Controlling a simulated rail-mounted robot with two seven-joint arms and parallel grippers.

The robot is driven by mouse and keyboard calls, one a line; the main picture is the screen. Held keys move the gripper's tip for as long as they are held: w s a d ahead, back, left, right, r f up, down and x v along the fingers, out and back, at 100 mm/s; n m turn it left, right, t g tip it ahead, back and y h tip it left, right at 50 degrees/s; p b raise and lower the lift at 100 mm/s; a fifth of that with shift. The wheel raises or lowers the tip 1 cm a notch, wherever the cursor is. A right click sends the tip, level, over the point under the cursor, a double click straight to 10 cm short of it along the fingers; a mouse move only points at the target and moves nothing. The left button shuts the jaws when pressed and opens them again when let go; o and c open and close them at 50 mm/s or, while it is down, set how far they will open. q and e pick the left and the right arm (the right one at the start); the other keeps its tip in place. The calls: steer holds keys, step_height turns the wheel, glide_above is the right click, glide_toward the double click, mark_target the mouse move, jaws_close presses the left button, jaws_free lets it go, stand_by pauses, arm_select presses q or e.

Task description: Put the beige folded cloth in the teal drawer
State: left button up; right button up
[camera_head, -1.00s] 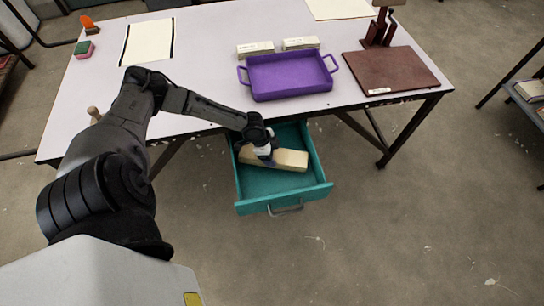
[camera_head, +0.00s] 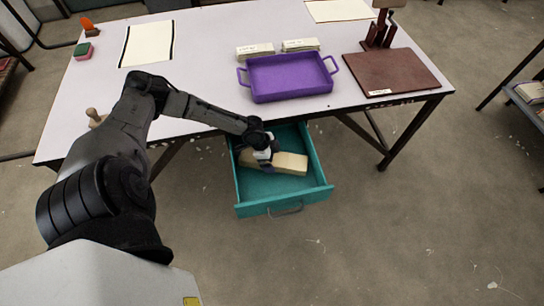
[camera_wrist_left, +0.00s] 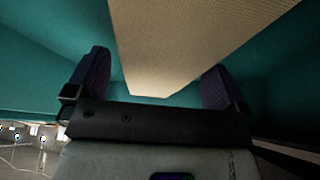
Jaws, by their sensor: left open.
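The teal drawer (camera_head: 283,207) stands pulled out below the table's front edge. The beige folded cloth (camera_head: 292,164) lies inside it, towards the back, as a long thick strip; my gripper hides its middle. My left gripper (camera_head: 265,158) reaches down into the drawer over the cloth. In the left wrist view, the fingers of my left gripper (camera_wrist_left: 158,78) are open, one on each side of the cloth (camera_wrist_left: 185,35), with gaps beside it. The drawer's teal inside (camera_wrist_left: 45,60) surrounds them. My right gripper is not in view.
The table (camera_head: 210,45) has a purple tray (camera_head: 290,98) near its front edge, with two pale folded stacks (camera_head: 255,49) behind it. A brown board (camera_head: 392,72) lies at the right. The drawer's front part and the floor before it are clear.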

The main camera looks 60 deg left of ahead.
arm_select(q)
steer(key=shift+p+v, duration=1.15)
steer(key=shift+v, duration=1.65)
